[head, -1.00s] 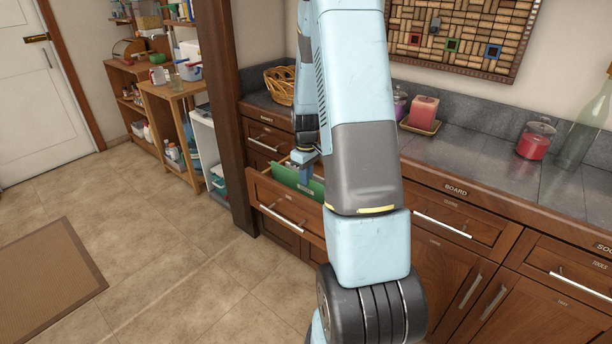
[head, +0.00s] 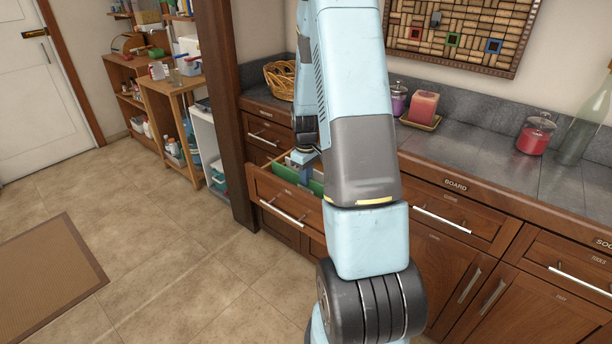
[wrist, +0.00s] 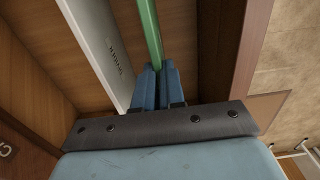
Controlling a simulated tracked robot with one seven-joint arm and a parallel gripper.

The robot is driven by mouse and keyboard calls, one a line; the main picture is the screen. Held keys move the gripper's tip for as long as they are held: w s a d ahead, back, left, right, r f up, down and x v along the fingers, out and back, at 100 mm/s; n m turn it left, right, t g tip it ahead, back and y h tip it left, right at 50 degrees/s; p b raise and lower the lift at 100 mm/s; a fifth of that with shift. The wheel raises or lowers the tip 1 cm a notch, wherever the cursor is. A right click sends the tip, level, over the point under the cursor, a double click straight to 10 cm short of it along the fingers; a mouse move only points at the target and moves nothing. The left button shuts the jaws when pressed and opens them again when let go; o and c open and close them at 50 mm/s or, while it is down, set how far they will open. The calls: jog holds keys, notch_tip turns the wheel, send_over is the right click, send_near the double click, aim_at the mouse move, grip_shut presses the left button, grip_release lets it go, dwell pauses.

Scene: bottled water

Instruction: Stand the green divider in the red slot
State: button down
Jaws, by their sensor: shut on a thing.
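The green divider (head: 288,174) stands on edge in the open drawer (head: 282,204), with only its upper part showing above the drawer front. In the wrist view it is a thin green strip (wrist: 149,30) running away from the fingers. My gripper (head: 304,161) is shut on its top edge, above the drawer; the closed blue fingers show in the wrist view (wrist: 157,72). The divider's lower edge is hidden, and I cannot tell whether it touches the drawer floor. The red slot is not visible in either view.
In the wrist view a pale labelled panel (wrist: 100,45) stands left of the green divider, roughly parallel and apart from it. The wooden drawer wall (wrist: 215,50) is on the right. A wooden post (head: 228,120) stands left of the drawer. The counter (head: 470,155) lies behind my arm.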

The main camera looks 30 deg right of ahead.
jog(key=shift+f, duration=0.75)
jog(key=c, duration=1.1)
grip_release()
jog(key=shift+c, duration=0.2)
notch_tip(320, 180, up, 14)
jog(key=shift+f, duration=0.2)
